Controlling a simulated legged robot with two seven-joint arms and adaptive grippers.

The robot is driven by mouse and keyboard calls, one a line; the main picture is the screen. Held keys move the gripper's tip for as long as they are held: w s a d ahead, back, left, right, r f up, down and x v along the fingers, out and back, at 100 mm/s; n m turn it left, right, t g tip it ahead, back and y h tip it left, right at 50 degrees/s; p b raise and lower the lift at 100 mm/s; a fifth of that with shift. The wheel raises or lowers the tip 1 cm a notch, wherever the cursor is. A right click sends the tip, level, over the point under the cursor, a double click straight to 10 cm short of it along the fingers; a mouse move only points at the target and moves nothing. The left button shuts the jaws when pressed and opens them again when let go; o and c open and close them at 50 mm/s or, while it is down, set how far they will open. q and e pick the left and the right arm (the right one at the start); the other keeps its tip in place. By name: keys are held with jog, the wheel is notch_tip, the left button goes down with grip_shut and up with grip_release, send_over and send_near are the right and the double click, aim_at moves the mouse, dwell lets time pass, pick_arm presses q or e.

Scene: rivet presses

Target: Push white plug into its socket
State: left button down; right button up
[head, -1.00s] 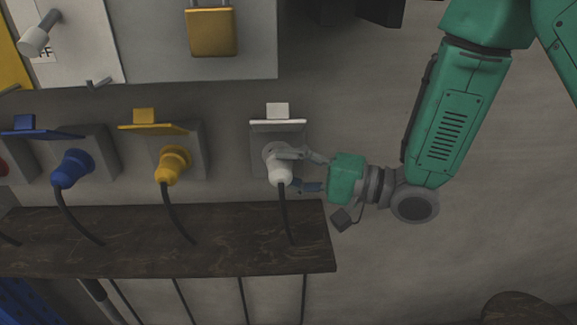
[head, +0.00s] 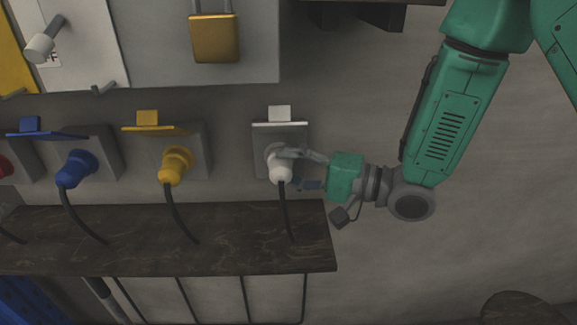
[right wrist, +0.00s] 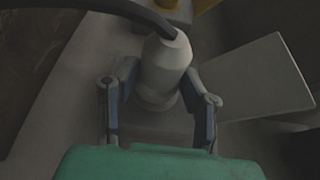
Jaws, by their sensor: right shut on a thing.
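The white plug (head: 280,168) is at the white socket (head: 297,136) on the wall, under its raised white lid (head: 280,117). Its dark cable hangs down from it. My right gripper (head: 289,168) reaches in from the right and is shut on the plug. In the right wrist view the plug (right wrist: 163,68) is between the two blue finger pads, its rounded base against or close to the socket face. I cannot tell how deep it is seated. The left gripper is out of view.
A yellow plug (head: 175,165) and a blue plug (head: 76,169) are at sockets to the left, with a red one at the edge. A dark shelf (head: 240,235) runs below. A padlock (head: 215,38) hangs above. The wall at right is bare.

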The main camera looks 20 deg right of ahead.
jog(key=shift+w+d, duration=0.1)
jog(key=shift+w, duration=0.05)
jog(key=o, duration=1.1)
jog(key=shift+o, duration=0.2)
jog(key=v, duration=1.2)
jog(key=shift+w, duration=0.1)
